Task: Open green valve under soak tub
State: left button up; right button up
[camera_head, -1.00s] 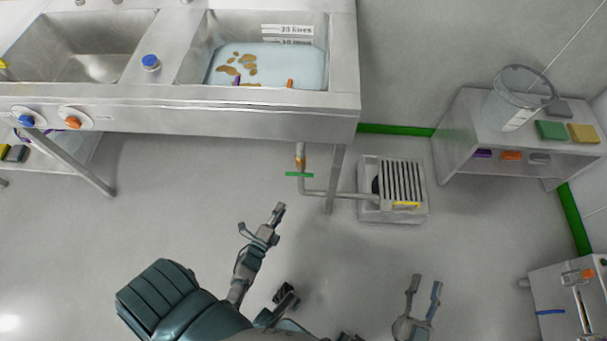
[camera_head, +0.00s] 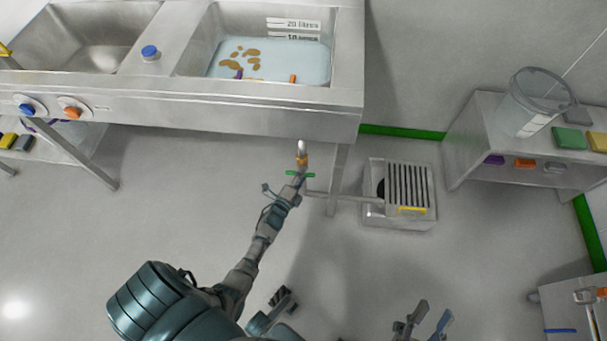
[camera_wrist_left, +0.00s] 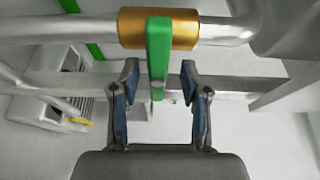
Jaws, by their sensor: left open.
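The green valve handle (camera_head: 300,174) sits on the drain pipe below the soak tub (camera_head: 268,60). In the left wrist view the green handle (camera_wrist_left: 158,55) hangs edge-on from a brass valve body (camera_wrist_left: 186,29) on the pipe. My left gripper (camera_head: 298,182) has reached the handle. In the left wrist view its open fingers (camera_wrist_left: 160,82) stand on either side of the handle's lower part, with a gap on both sides. My right gripper (camera_head: 428,318) is low in the head view, its fingers spread apart and empty.
The soak tub holds pale liquid with brown patches. A drain box with a slatted grate (camera_head: 408,186) stands on the floor right of the pipe. A tub leg (camera_head: 338,180) is close to the valve. Floor to the left is clear.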

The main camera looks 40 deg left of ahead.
pick_arm(q)
jog(key=shift+a+f, duration=0.15)
jog(key=shift+a, duration=0.4)
jog(key=shift+a+f, duration=0.2)
jog(key=shift+a, duration=0.1)
jog(key=c, duration=0.8)
grip_shut()
jog(key=shift+d, duration=0.65)
jog(key=shift+s, duration=0.1)
pick_arm(e)
jog(key=shift+a, duration=0.65)
pick_arm(q)
jog(key=shift+a, duration=0.1)
pick_arm(e)
jog(key=shift+a, duration=0.1)
